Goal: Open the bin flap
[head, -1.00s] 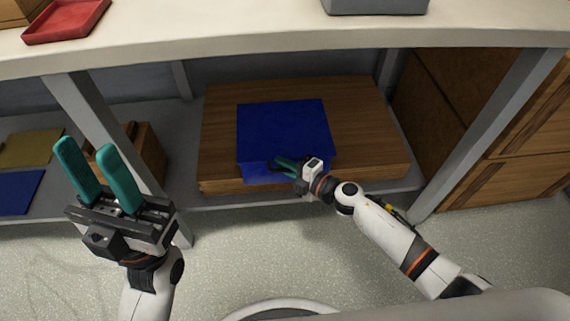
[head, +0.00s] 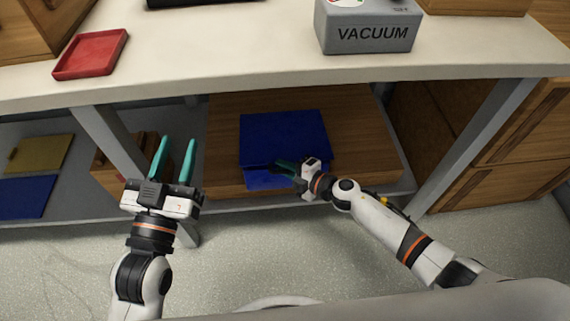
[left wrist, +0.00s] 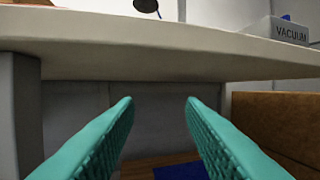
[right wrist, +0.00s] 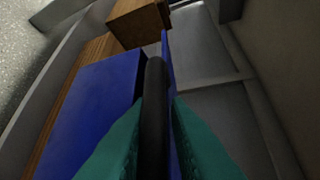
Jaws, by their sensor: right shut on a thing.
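The blue bin (head: 284,135) sits on a wooden board on the shelf under the counter. Below its top face, a lower blue panel (head: 262,180) shows at the front, partly hidden by my right gripper. My right gripper (head: 283,167) is shut on a black bar-like handle (right wrist: 155,100) at the bin's front. In the right wrist view, a thin blue panel (right wrist: 167,60) stands beside the handle and a broad blue face (right wrist: 90,105) lies to its left. How far the flap stands open is unclear. My left gripper (head: 177,145) is open and empty, left of the bin.
The counter (head: 210,65) overhangs the shelf and carries a red tray (head: 91,54) and a grey VACUUM box (head: 368,30). Table legs (head: 110,140) stand left and right of the bin. Wooden drawers (head: 515,160) stand at the right. The floor in front is clear.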

